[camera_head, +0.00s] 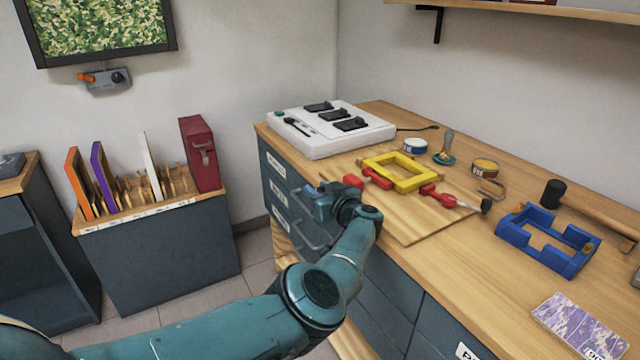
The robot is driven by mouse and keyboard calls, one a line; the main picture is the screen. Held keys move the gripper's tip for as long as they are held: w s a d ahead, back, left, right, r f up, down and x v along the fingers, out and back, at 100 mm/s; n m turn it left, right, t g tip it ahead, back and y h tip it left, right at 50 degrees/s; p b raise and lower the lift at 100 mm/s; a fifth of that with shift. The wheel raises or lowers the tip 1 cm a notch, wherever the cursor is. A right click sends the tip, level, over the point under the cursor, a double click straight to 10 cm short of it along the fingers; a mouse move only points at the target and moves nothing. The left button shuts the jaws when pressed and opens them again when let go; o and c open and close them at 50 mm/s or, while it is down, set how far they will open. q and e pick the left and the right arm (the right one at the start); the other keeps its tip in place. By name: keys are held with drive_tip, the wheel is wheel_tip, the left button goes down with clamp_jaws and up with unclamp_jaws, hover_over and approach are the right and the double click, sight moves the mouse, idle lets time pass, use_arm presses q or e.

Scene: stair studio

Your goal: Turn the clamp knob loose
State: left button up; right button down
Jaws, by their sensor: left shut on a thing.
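A yellow square frame (400,172) lies on a wooden board (415,225) on the workbench. A red clamp (376,178) sits at its left edge, and a second red clamp (438,194) at its right, with a rod ending in a black knob (487,205). My left gripper (325,194) is at the outer end of the left clamp, over the board's left edge. It is shut on that clamp's knob, which the gripper hides. My right gripper is not in view.
A white device with black pads (330,128) stands behind the board. A small tin (415,146), a brush (446,147), another tin (485,167), a blue holder (547,240) and a mallet (590,212) are on the bench. Drawers (275,190) lie below its left edge.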

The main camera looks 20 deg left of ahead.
use_arm(q)
drive_tip(key=shift+s+a+f+g+h+p, duration=0.1)
drive_tip(key=shift+s+a+g+h+p, duration=0.3)
drive_tip(key=shift+p, duration=0.6)
drive_tip(key=shift+w+f+g+h+p, duration=0.1)
drive_tip(key=shift+w+g+h+p, duration=0.05)
drive_tip(key=shift+g+h+p, duration=0.3)
drive_tip(key=shift+f+g+h+p, duration=0.35)
drive_tip(key=shift+g+h+p, duration=0.25)
drive_tip(key=shift+h, duration=0.15)
drive_tip(key=shift+f+g+h, duration=0.2)
drive_tip(key=shift+g+h, duration=0.15)
drive_tip(key=shift+h, duration=0.15)
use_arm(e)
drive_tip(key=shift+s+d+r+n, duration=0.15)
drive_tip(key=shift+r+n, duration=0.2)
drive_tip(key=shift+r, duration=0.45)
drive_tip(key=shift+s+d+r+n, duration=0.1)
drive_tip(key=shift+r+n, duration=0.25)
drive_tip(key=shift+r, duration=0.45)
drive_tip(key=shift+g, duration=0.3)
use_arm(q)
drive_tip(key=o, duration=0.5)
drive_tip(key=shift+o, duration=1.4)
drive_tip(key=shift+s+a+r, duration=0.1)
drive_tip(key=shift+s, duration=0.1)
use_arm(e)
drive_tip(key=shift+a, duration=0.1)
